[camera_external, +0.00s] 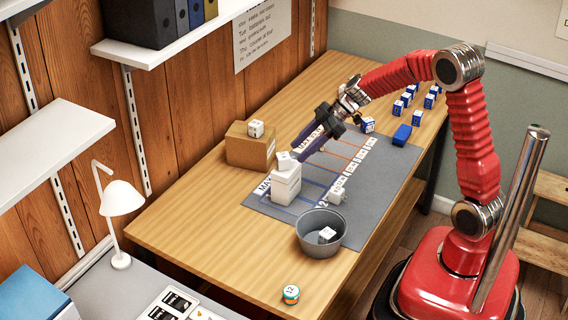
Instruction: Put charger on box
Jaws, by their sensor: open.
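A brown cardboard box (250,148) stands on the left of the table, with a small white cube (256,129) on top that looks like a charger. A white block (286,185) stands on the grey mat, with another small white piece (286,161) on it. One more small white cube (337,194) sits on the mat, and one (327,234) lies in a grey bowl (320,219). Which of them is the charger I cannot tell for sure. My gripper (331,122) is open over the far left part of the mat, beside a dark, labelled bar (308,140). Its fingertips are partly unclear.
The grey mat (385,170) carries orange and blue lines and labels. A blue block (402,134) and a blue-white cube (367,125) lie near its far side. Several blue-white cubes stand at the far right. A small round tin (291,294) is at the front; the front-left tabletop is clear.

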